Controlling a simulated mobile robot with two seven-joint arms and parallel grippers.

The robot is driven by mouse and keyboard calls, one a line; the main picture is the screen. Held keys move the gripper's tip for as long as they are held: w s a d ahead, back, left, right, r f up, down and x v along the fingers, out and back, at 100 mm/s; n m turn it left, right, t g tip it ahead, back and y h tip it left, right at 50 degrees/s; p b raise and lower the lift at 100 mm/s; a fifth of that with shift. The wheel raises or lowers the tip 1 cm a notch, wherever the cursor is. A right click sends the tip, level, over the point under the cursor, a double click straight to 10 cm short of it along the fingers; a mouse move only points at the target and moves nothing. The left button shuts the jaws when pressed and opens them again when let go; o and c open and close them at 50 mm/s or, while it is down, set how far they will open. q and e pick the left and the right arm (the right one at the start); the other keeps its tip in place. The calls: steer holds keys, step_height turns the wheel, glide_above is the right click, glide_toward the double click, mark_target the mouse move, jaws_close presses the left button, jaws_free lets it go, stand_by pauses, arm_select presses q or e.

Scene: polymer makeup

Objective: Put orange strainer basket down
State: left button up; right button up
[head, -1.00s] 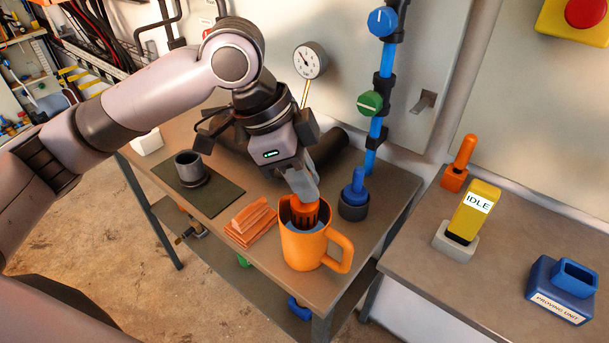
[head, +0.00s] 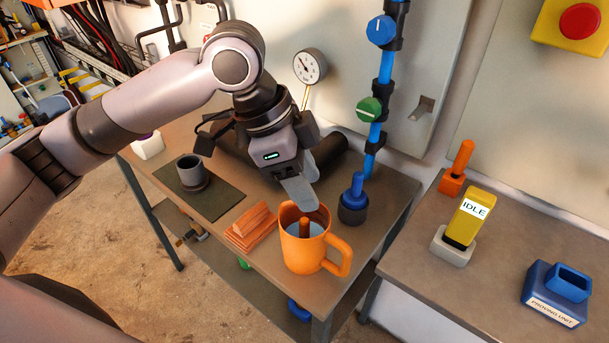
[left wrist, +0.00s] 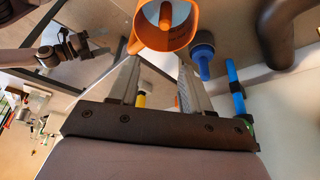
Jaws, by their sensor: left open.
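An orange mug-like jug (head: 303,252) with a handle stands upright at the near right end of the workbench, with pale grey-blue contents inside. An orange-brown upright stem (head: 305,227) shows inside it, which looks like part of the orange strainer basket; the rest of the basket is hidden in the jug. My left gripper (head: 312,192) is open and empty, just above and behind the jug rim. In the left wrist view the jug (left wrist: 150,40) and stem (left wrist: 165,15) lie beyond the two spread fingers (left wrist: 160,66). A dark arm end (left wrist: 72,45), probably my right gripper, is small there.
A blue-handled plug in a dark holder (head: 352,212) stands close right of the jug. Stacked orange blocks (head: 252,226) lie to its left. A dark cup (head: 192,172) stands on a mat further left. A second table (head: 420,250) holds the yellow IDLE unit (head: 470,218).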

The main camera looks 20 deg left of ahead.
arm_select(q)
step_height(320, 180, up, 6)
steer(key=p, duration=0.1)
steer(key=shift+p, duration=0.3)
arm_select(e)
step_height(320, 180, up, 3)
steer(key=shift+f, duration=0.2)
steer(key=shift+s, duration=0.1)
